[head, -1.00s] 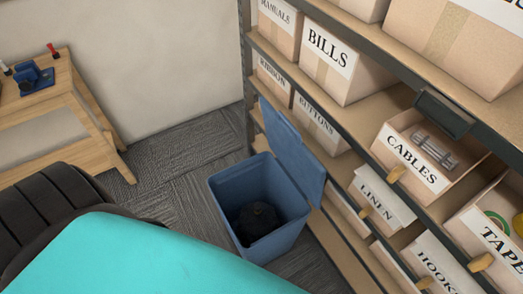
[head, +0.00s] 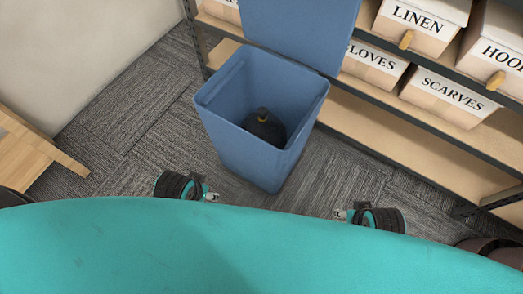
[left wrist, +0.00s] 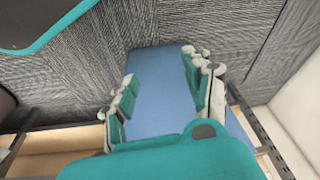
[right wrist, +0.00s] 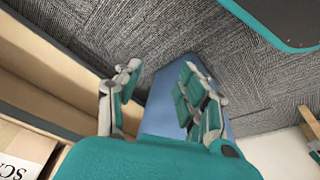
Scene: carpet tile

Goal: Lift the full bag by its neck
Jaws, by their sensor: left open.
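The full bag (head: 264,130) is dark and sits low inside a blue bin (head: 240,160). Its neck (head: 263,114) points up and has a yellowish-brown band. My left gripper (head: 212,197) is low in front of the bin, to its left. My right gripper (head: 341,214) is in front of the bin, to its right. Both are apart from the bag. In the left wrist view, the left gripper (left wrist: 158,66) has its fingers spread with nothing between them. In the right wrist view, the right gripper (right wrist: 160,68) is also spread and empty. The bag is hidden in both wrist views.
The bin's lid (head: 300,30) stands open at the back, against a shelf rack (head: 370,120) with labelled boxes such as the scarves box (head: 448,98). A wooden table (head: 25,150) is at the left. Carpet (head: 140,130) is clear left of the bin.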

